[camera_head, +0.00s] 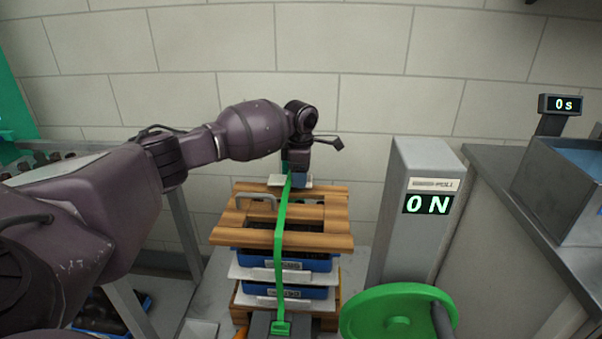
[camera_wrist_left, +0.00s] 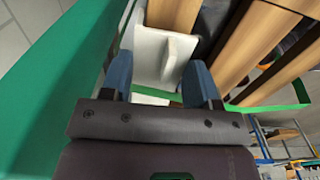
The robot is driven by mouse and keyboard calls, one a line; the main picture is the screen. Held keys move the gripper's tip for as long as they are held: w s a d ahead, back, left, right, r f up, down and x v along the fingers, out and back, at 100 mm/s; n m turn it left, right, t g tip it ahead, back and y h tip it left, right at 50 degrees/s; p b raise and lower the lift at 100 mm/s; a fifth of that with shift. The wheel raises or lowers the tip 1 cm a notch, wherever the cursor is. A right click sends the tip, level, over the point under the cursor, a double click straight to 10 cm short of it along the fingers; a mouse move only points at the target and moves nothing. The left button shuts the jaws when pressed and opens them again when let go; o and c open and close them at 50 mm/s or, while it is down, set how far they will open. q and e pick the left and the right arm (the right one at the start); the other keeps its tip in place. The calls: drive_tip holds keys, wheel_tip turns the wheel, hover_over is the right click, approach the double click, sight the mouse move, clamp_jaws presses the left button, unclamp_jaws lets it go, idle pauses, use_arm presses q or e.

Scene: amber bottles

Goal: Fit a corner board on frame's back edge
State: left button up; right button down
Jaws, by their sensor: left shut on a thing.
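The wooden slatted frame (camera_head: 330,241) lies on top of a stack of blue crates (camera_head: 302,291). My left gripper (camera_head: 297,179) is at the frame's back edge, pointing down. It is shut on a white corner board (camera_head: 276,181), which also shows in the left wrist view (camera_wrist_left: 152,52) with its upright fin by the blue fingertips (camera_wrist_left: 160,88). The board lies close against the frame's slats; whether it is fully seated I cannot tell. A green strap (camera_head: 280,240) runs from the back over the frame down to the front. My right gripper is not in view.
Farther right is a counter (camera_head: 500,180) with a metal bin (camera_head: 560,190). A pale arched handle (camera_head: 257,198) sits at the frame's left back.

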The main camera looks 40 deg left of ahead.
use_arm(q)
drive_tip(key=shift+f, duration=0.15)
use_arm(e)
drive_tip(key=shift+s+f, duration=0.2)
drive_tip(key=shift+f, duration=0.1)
use_arm(q)
drive_tip(key=shift+f, duration=0.4)
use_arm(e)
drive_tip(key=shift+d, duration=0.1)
use_arm(q)
drive_tip(key=shift+f, duration=0.35)
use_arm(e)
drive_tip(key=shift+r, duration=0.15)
use_arm(q)
drive_tip(key=o, duration=1)
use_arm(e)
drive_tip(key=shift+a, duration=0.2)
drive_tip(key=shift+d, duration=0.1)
use_arm(q)
drive_tip(key=shift+r, duration=0.1)
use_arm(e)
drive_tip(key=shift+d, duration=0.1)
use_arm(q)
drive_tip(key=shift+r+p, duration=2.35)
drive_tip(key=shift+r, duration=1.1)
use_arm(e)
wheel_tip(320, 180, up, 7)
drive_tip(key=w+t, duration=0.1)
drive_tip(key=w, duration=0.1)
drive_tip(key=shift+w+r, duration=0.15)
